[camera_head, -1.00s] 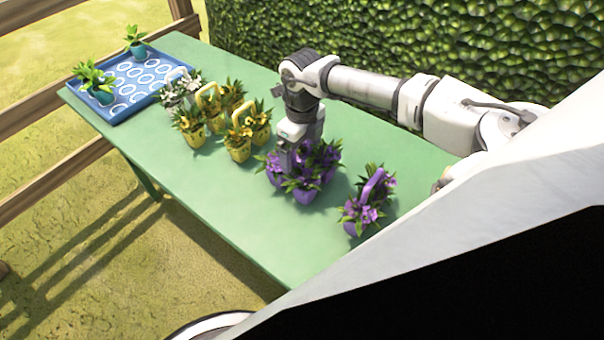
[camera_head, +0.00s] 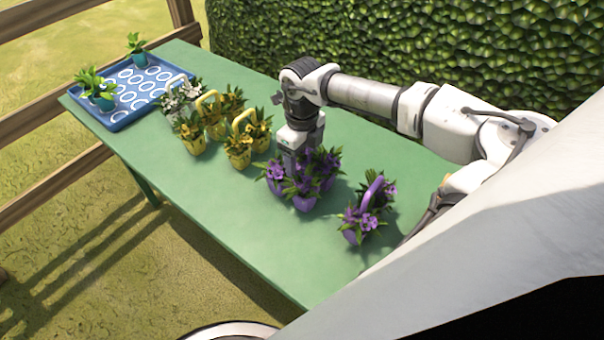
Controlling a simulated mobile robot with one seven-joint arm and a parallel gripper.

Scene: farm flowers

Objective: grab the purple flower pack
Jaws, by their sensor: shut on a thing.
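A purple flower pack (camera_head: 306,196) with several purple pots and blooms stands on the green table (camera_head: 226,217), right of the middle. My gripper (camera_head: 295,168) points down over this pack and is shut on it. The gripper's fingertips and the pack's handle are hidden among the leaves and blooms. I cannot tell whether the pack is lifted off the table. A second purple flower pack (camera_head: 361,225) with an arched purple handle stands apart, nearer the table's right end.
Yellow flower packs (camera_head: 240,155) and a white flower pack (camera_head: 171,103) stand to the left. A blue tray (camera_head: 122,123) with white rings and small potted plants lies at the far left. A hedge (camera_head: 420,60) rises behind. The front table strip is clear.

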